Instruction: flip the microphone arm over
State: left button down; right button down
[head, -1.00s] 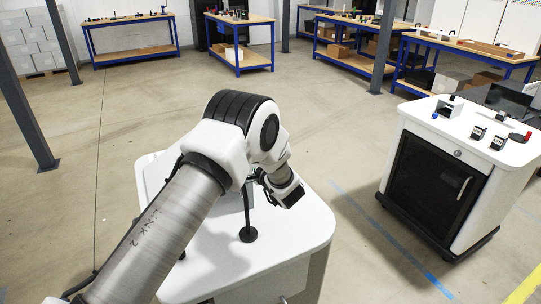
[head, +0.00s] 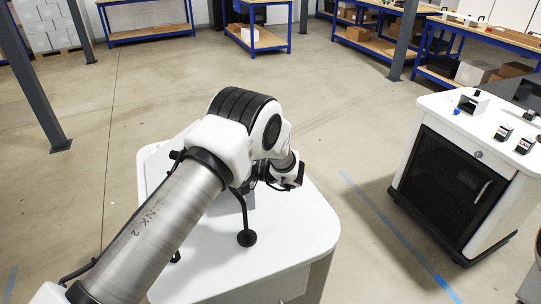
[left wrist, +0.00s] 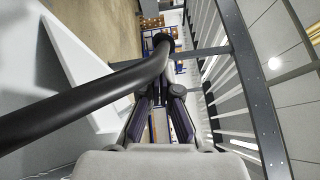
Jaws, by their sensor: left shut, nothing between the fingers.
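The microphone arm (head: 244,212) is a thin black rod with a round black end (head: 247,238) low over the white cart top, partly hidden behind my left arm. In the left wrist view a thick black curved tube, seemingly the microphone arm (left wrist: 95,92), crosses from the left edge to a round dark end near top centre. My left gripper (head: 297,180) is right of the rod and above the cart top, small and turned partly away. Its fingers also show in the left wrist view (left wrist: 160,118), shut and empty beside the tube. My right gripper is out of view.
The white cart top (head: 300,235) is clear at its front and right. A grey slatted metal frame (left wrist: 262,100) is close on the right in the left wrist view. A second white cabinet (head: 450,180) with small items stands right, across open floor. Workbenches (head: 150,35) line the back.

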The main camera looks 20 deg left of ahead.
pick_arm(q)
jog(key=shift+s+n+g, duration=0.3)
jog(key=shift+n+g, duration=0.1)
jog(key=shift+g, duration=0.2)
